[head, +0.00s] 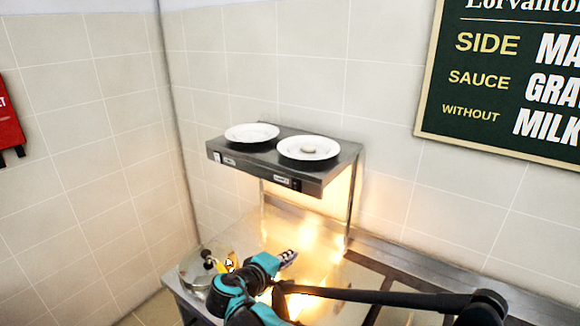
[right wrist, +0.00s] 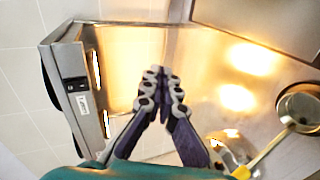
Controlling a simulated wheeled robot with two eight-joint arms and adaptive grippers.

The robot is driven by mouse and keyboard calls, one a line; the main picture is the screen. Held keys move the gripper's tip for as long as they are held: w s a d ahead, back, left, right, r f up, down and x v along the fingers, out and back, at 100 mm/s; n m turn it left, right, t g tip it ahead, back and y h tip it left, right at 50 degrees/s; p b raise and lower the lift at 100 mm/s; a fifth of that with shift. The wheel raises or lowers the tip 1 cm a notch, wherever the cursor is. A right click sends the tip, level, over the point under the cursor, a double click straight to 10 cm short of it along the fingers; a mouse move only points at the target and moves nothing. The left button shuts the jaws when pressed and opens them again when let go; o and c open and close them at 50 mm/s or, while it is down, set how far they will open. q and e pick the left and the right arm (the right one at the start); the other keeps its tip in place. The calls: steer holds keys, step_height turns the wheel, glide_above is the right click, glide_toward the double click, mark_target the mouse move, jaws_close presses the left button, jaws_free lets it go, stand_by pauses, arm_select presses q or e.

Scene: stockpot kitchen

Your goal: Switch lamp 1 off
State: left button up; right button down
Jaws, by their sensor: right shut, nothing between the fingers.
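The lamp shelf (head: 262,169) is a grey metal unit on posts above the counter. Its front edge carries a left switch (head: 217,157) and a right switch (head: 296,185), each beside a small label; I cannot read which is lamp 1. Warm light glows beneath the shelf. In the right wrist view, one dark switch (right wrist: 76,85) with a white label shows on the shelf front at the left. My right gripper (head: 289,256) is shut and empty, below the shelf and apart from the switches; its fingertips (right wrist: 160,76) meet in the right wrist view. My left gripper is out of view.
Two white plates (head: 252,132) (head: 309,148) stand on the shelf. A metal pot (right wrist: 279,105) and a yellow-handled utensil (right wrist: 258,160) are near the counter's left end. The metal counter (head: 262,228) lies below the shelf, with tiled wall behind. A menu board hangs at upper right.

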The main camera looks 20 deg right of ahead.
mark_target(296, 184)
arm_select(q)
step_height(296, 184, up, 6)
steer(key=p, duration=0.4)
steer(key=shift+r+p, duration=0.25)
steer(key=shift+p, duration=0.15)
arm_select(e)
steer(key=w+a+r+t+h, duration=0.1)
steer(key=w+a+r+h, duration=0.1)
steer(key=r, duration=0.3)
steer(key=w+a+r+n+t+h, duration=0.1)
steer(key=w+a+r+h, duration=0.2)
steer(key=w+r, duration=0.1)
steer(key=shift+a+r, duration=0.35)
steer(key=shift+r, duration=0.2)
steer(key=shift+w+d, duration=0.1)
steer(key=shift+w, duration=0.05)
steer(key=x, duration=1.2)
steer(key=shift+w+d+r, duration=0.25)
steer(key=shift+r, duration=0.1)
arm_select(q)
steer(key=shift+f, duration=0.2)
arm_select(e)
steer(key=shift+w+d, duration=0.3)
steer(key=shift+d, duration=0.15)
